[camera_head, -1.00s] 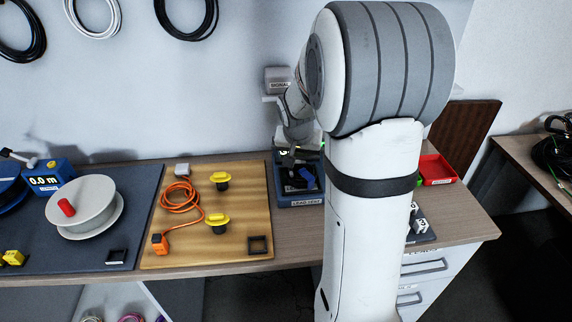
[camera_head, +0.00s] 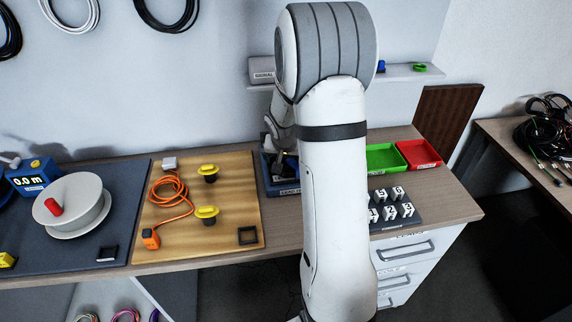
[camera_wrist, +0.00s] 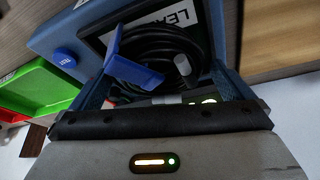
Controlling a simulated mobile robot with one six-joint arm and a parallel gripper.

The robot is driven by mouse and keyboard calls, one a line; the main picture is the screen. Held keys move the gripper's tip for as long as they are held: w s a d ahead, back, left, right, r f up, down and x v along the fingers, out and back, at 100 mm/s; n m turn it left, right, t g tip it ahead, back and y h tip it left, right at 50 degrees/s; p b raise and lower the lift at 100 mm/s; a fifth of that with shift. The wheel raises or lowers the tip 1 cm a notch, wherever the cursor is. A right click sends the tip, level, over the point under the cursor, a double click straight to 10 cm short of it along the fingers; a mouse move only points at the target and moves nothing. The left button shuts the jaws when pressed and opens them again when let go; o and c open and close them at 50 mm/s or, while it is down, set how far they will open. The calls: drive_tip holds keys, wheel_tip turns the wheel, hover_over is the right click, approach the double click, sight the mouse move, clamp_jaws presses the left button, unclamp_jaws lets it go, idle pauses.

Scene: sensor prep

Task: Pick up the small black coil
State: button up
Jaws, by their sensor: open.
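The small black coil (camera_wrist: 172,33) lies in the dark recess of the blue lead-test box (camera_wrist: 55,32) in the wrist view. A bright blue upright piece (camera_wrist: 122,58) stands in front of it and hides part of its left side. A grey plug-like end (camera_wrist: 182,66) shows at the coil. My gripper (camera_wrist: 162,82) is open, its fingers to either side of the coil in the picture; contact cannot be told. In the head view my gripper (camera_head: 279,160) is down at the box (camera_head: 286,189), partly hidden by my arm, and the coil cannot be made out.
Right of the box are a green bin (camera_head: 385,158), a red bin (camera_head: 420,153) and a rack of numbered white blocks (camera_head: 390,205). Left is a wooden board (camera_head: 235,215) with an orange cable (camera_head: 170,190) and yellow-topped knobs (camera_head: 208,172). A shelf (camera_head: 400,73) is behind.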

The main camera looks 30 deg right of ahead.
drive_tip(key=c, duration=0.9)
